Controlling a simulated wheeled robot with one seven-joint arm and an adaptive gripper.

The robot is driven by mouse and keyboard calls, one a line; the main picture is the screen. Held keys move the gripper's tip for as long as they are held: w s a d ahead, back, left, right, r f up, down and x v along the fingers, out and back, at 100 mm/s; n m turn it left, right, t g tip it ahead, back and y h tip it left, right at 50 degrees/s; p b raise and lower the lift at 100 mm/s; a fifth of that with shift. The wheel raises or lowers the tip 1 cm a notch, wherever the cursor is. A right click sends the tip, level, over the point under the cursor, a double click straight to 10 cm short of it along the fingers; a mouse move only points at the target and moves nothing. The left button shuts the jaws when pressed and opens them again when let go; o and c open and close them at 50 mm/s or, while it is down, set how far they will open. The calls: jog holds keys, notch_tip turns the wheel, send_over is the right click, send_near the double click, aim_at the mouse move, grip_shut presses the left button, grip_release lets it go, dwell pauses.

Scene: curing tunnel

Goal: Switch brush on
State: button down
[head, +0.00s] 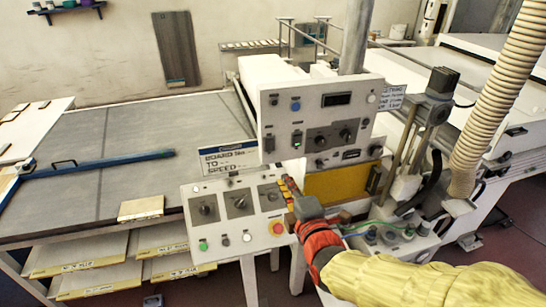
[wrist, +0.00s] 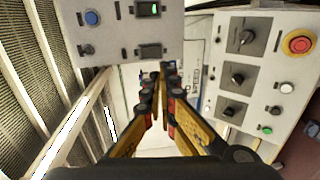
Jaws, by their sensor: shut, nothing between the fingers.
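The white upper control panel (head: 350,98) carries two rocker switches low on its left side. The right rocker (head: 297,139) glows green; it also shows lit in the wrist view (wrist: 149,9). The left rocker (head: 268,143) is dark, and dark in the wrist view too (wrist: 150,50). No label naming the brush is readable. My gripper (head: 287,181) is just below the upper panel, in front of the lower panel's right part. In the wrist view my gripper (wrist: 164,78) has its yellow fingers converging, shut and empty. I cannot tell whether the tips touch anything.
The lower panel (head: 222,190) has knobs, a green button (head: 203,245) and a red emergency stop (head: 277,227) close to my gripper. A ribbed hose (head: 492,100) and a metal post stand at the right. The flat grey belt table (head: 120,140) lies left.

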aim_at(269, 150)
jog(key=shift+w, duration=0.1)
jog(key=p+x, duration=0.1)
jog(key=x, duration=1.3)
jog(key=shift+f, duration=0.15)
